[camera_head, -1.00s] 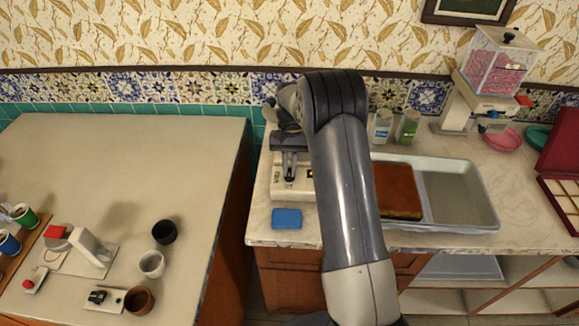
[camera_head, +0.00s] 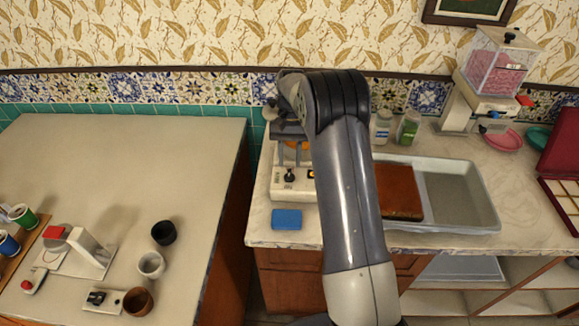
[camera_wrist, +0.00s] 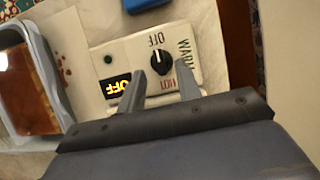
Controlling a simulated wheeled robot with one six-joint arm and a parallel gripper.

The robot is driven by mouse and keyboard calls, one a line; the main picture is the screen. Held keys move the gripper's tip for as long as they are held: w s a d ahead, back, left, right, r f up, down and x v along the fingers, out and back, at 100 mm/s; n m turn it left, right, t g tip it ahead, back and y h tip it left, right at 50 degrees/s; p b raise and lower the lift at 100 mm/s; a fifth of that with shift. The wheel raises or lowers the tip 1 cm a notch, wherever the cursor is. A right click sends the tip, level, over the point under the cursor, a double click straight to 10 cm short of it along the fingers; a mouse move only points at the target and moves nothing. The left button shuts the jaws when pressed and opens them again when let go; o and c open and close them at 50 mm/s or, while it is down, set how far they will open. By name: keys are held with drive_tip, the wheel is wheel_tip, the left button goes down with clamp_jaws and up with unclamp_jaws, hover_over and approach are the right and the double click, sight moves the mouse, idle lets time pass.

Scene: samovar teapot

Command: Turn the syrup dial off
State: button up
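The syrup dial (camera_wrist: 159,62) is a round black knob on a cream warmer panel (camera_wrist: 124,50), with OFF, WARM and HOT printed around it. The knob's pointer mark is too small to read surely. In the head view the dial (camera_head: 290,176) shows at the front of the warmer base (camera_head: 292,191). My gripper (camera_wrist: 161,70) is open and empty, with its fingers apart on the dial's near side in the wrist view. In the head view, my gripper (camera_head: 289,155) is above and behind the dial.
A blue sponge-like block (camera_head: 287,219) lies in front of the warmer. A grey tray (camera_head: 470,218) with a brown slab (camera_head: 399,192) stands to the right. Jars (camera_head: 381,127) stand behind. My arm hides part of the counter.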

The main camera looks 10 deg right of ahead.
sight(289, 172)
drive_tip(key=v, duration=0.7)
drive_tip(key=shift+r, duration=0.3)
drive_tip(key=shift+w+d, duration=0.1)
drive_tip(key=shift+w, duration=0.05)
drive_tip(key=x, duration=1.1)
drive_tip(key=shift+p, duration=0.4)
drive_tip(key=shift+r, duration=0.1)
